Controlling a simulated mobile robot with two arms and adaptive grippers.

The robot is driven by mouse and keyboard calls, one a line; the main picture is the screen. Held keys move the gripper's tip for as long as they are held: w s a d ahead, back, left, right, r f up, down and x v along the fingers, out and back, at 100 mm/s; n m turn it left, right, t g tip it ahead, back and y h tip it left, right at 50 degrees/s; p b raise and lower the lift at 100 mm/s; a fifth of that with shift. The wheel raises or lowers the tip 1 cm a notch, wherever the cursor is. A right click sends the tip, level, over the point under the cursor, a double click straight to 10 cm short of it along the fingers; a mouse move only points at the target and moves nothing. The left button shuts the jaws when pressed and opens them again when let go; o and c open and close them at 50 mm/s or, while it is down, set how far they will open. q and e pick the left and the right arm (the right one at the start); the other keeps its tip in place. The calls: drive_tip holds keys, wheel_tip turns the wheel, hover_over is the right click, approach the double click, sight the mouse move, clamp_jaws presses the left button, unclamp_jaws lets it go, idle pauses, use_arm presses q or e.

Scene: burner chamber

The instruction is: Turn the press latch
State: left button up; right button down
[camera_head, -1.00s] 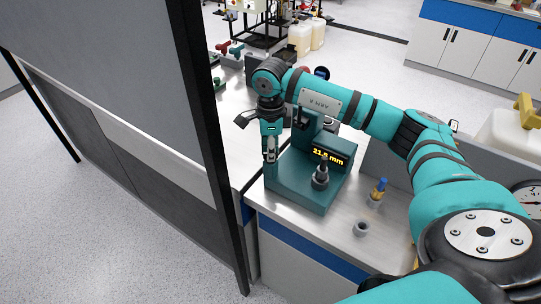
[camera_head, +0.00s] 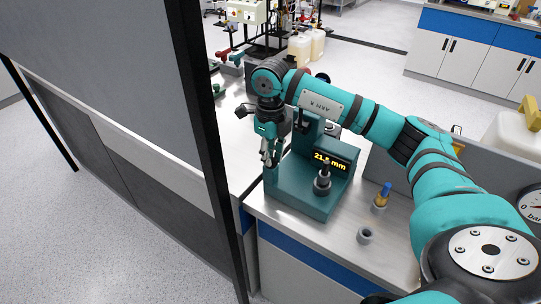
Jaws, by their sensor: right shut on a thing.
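The press (camera_head: 305,195) is a dark teal machine on the bench, with a lit yellow readout (camera_head: 329,161) that seems to show 21 point something mm. A dark post with a round base (camera_head: 322,183) stands on its bed. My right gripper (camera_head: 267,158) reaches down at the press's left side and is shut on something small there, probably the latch. The held part is mostly hidden by the fingers. My right arm crosses above the press. My left gripper is not in view.
A small grey cup (camera_head: 364,236) and a blue-capped piece in a holder (camera_head: 382,196) stand on the bench right of the press. A tall grey panel with a black frame (camera_head: 205,150) rises close on the left. A white container (camera_head: 505,135) and a gauge (camera_head: 533,203) are at right.

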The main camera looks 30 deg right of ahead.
idle(0.4)
drive_tip(key=c, duration=1.3)
unclamp_jaws()
drive_tip(key=shift+c, duration=0.2)
wheel_tip(320, 180, up, 12)
